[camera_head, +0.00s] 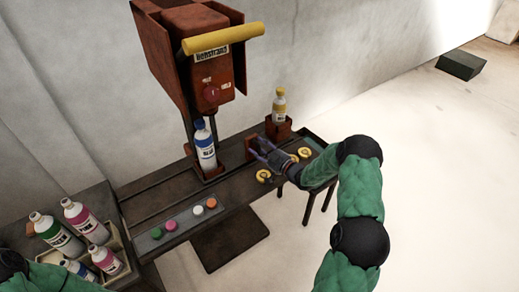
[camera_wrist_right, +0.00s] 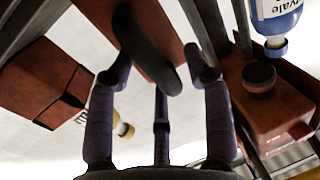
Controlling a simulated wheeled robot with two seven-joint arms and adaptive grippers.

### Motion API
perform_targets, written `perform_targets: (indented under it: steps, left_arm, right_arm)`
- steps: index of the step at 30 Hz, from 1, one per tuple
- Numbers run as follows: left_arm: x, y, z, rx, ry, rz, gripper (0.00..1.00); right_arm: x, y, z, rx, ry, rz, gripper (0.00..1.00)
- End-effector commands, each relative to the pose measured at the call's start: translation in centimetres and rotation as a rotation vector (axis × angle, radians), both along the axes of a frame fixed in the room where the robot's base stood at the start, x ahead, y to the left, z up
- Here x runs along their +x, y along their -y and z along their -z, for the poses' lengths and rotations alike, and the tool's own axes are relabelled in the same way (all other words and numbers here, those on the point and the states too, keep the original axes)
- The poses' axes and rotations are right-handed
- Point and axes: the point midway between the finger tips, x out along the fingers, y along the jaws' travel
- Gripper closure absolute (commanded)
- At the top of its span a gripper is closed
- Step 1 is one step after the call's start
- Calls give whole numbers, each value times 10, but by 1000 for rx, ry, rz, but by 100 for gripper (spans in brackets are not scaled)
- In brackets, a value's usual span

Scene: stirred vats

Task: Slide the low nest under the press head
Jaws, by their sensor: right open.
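The press head (camera_head: 212,80) is a red box with a yellow bar, at the top of the press. A blue-labelled bottle (camera_head: 205,150) stands upright below it; this bottle also shows inverted in the wrist view (camera_wrist_right: 282,14). A reddish-brown block (camera_head: 251,142), seemingly the low nest, sits on the bench just right of the press. In the wrist view this block (camera_wrist_right: 92,12) has a dark rounded handle (camera_wrist_right: 150,55) facing my right gripper (camera_wrist_right: 155,82). My right gripper is open, its fingers spread around the handle. Contact cannot be told. My left gripper is out of view.
A brown holder (camera_head: 278,129) with a yellow-capped bottle (camera_head: 279,104) stands right of the block. Yellow rings (camera_head: 264,176) lie near my right gripper. A grey strip (camera_head: 180,226) carries several coloured caps. A crate (camera_head: 128,246) of bottles stands at lower left.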

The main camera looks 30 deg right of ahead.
Motion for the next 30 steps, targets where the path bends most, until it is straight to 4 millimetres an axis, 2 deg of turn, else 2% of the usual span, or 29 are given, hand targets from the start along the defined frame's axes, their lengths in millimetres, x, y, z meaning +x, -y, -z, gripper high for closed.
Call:
perform_targets:
  steps: [6, 9, 12, 18, 25, 30]
  left_arm:
    - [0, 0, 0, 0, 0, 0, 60]
    - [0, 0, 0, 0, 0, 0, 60]
    - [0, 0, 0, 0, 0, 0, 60]
    - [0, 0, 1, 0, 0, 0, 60]
    - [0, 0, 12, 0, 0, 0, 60]
    - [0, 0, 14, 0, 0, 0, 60]
  right_arm:
    - [0, 0, 0, 0, 0, 0, 49]
    - [0, 0, 0, 0, 0, 0, 77]
    - [0, 0, 0, 1, -1, -1, 100]
    - [0, 3, 2, 0, -3, -1, 100]
    - [2, 32, 5, -1, -4, 1, 100]
    - [2, 43, 5, 1, -9, -2, 100]
